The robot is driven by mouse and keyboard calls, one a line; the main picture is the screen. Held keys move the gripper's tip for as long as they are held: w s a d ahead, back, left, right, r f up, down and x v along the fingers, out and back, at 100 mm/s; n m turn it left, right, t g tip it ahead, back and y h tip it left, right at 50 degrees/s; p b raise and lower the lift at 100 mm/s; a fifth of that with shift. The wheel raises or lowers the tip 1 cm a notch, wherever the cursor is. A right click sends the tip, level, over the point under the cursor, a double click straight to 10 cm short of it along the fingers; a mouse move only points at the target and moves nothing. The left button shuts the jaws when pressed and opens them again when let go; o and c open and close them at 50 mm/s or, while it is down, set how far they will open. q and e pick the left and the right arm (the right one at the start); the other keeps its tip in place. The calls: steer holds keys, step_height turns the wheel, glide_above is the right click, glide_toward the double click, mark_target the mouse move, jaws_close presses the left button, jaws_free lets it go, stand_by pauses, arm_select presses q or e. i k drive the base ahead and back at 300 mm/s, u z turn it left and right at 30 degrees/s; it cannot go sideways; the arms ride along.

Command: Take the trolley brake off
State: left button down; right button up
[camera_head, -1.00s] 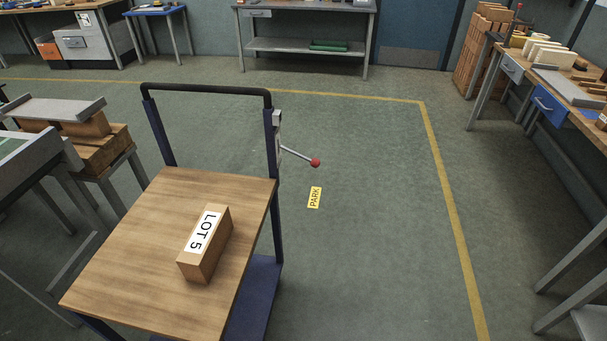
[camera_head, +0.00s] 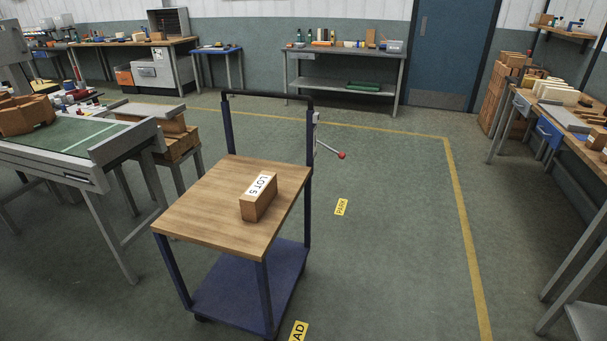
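The trolley (camera_head: 195,215) stands upright in front of me, with a wooden top, a dark blue frame and a blue lower shelf (camera_head: 235,290). Its black push handle (camera_head: 268,96) is at the far end. The brake lever (camera_head: 330,149) is a thin rod with a red knob (camera_head: 342,155), sticking out to the right from a grey bracket (camera_head: 316,119) on the right handle post and sloping slightly down. A brick labelled LOT 5 (camera_head: 259,205) lies on the trolley top. Neither gripper is in view.
A yellow PARK label (camera_head: 341,207) is on the floor right of the trolley; another partly cut label (camera_head: 299,331) is near its front. A green-topped table (camera_head: 75,140) stands close on the left. Benches line the right (camera_head: 575,125) and back (camera_head: 345,54). Floor right of the trolley is clear.

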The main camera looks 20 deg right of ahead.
mark_target(341, 154)
steer(key=z, duration=0.3)
steer(key=i, duration=0.25)
steer(key=z, duration=0.95)
steer(key=i, duration=1.25)
steer(key=u, duration=0.3)
